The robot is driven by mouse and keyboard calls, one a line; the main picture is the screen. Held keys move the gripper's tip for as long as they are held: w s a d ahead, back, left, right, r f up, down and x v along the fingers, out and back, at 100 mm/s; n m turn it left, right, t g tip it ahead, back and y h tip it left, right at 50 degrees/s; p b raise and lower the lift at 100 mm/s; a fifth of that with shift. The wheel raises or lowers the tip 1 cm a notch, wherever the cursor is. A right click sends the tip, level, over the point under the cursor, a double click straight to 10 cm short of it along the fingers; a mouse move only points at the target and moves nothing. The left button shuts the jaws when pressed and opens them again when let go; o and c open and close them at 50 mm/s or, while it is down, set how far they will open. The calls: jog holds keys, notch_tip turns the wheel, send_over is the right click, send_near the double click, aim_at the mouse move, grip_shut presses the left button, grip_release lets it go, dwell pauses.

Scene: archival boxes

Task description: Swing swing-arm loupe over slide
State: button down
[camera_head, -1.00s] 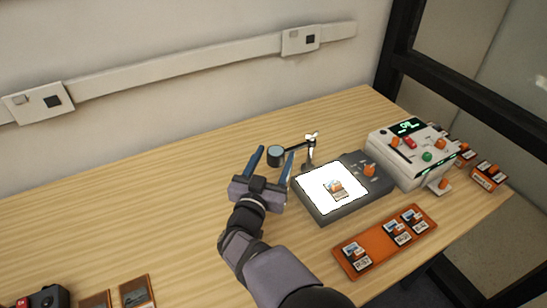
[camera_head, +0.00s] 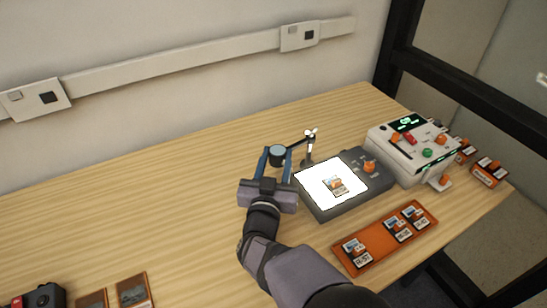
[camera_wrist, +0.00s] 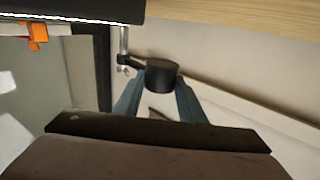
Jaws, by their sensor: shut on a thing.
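The swing-arm loupe (camera_head: 277,155) is a dark round cylinder on a thin arm that runs right to a small upright post (camera_head: 309,146) at the back edge of the light box (camera_head: 325,212). My gripper (camera_head: 276,158) is shut on the loupe, with a blue finger on either side of it. The loupe (camera_wrist: 162,76) also shows between the fingers in the wrist view. It is left of the lit panel. The slide (camera_head: 336,186) lies on the bright white panel, with a small orange piece on it.
A white device (camera_head: 408,150) with a green display and knobs stands right of the light box. An orange tray (camera_head: 372,254) with several slides lies in front. More slides lie at the far right.

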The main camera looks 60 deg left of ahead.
jog(key=w+d+n+g+y+b, duration=0.3)
jog(key=d+n+g+b, duration=0.2)
jog(key=g, duration=0.3)
jog(key=shift+d+n+b, duration=0.35)
jog(key=shift+n+b, duration=0.05)
jog(key=shift+b, duration=0.25)
jog(key=shift+w, duration=0.1)
jog(key=c, duration=1.1)
grip_release()
jog(key=shift+s+d+b, duration=0.1)
jog(key=shift+s+d, duration=0.05)
jog(key=shift+d, duration=1.05)
jog(key=shift+s+d+b, duration=0.15)
jog(key=shift+s+d, duration=0.05)
jog(key=shift+d, duration=1.05)
jog(key=shift+s+d+b, duration=0.1)
jog(key=shift+s+d, duration=0.05)
jog(key=shift+d, duration=1.05)
